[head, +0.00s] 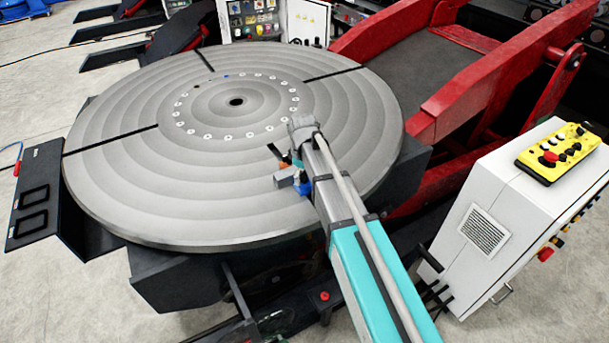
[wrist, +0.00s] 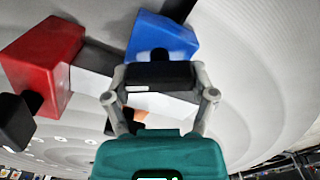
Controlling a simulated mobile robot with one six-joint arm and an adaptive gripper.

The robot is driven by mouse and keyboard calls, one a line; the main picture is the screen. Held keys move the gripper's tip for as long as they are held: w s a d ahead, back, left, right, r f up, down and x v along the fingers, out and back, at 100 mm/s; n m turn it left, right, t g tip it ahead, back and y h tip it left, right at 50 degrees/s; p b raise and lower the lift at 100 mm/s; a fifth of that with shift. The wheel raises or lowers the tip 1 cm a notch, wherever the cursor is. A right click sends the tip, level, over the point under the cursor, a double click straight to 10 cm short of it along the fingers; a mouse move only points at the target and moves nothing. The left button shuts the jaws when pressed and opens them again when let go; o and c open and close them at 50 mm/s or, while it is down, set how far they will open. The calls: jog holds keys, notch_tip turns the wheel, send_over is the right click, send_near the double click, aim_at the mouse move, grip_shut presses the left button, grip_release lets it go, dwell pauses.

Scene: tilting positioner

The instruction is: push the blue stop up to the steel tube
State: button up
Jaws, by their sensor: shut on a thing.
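The blue stop (wrist: 162,38) is a bright blue block at the top middle of the wrist view. It shows small in the head view (head: 304,188) beside my arm. My gripper (wrist: 160,76) is at the blue stop, its dark fingertips closed against it and covering its near side. A grey square bar, apparently the steel tube (wrist: 92,62), runs from a red block (wrist: 42,62) to behind my fingers. My fingertips hide the place between the stop and the bar, so I cannot tell whether they touch.
The parts sit on a round grooved grey table (head: 130,190) with dark slots. A small orange piece (wrist: 140,115) and a black block (wrist: 18,120) are near the bar. A white cabinet with a yellow control box (head: 557,152) stands right. The table's left side is clear.

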jog(key=shift+w+a, duration=0.55)
jog(key=shift+w, duration=0.25)
dwell(0.9)
jog(key=o, duration=1.2)
jog(key=shift+o, duration=0.2)
jog(key=shift+s, duration=0.1)
jog(key=shift+r, duration=0.15)
jog(key=shift+r+p, duration=3.35)
jog(key=shift+p, duration=0.2)
jog(key=s+d+m, duration=0.6)
jog(key=s+d, duration=0.3)
jog(key=d, duration=0.3)
jog(key=s+d+m, duration=0.6)
jog(key=s+d, duration=0.3)
jog(key=d, duration=0.3)
jog(key=shift+s+m, duration=0.2)
jog(key=shift+m, duration=0.1)
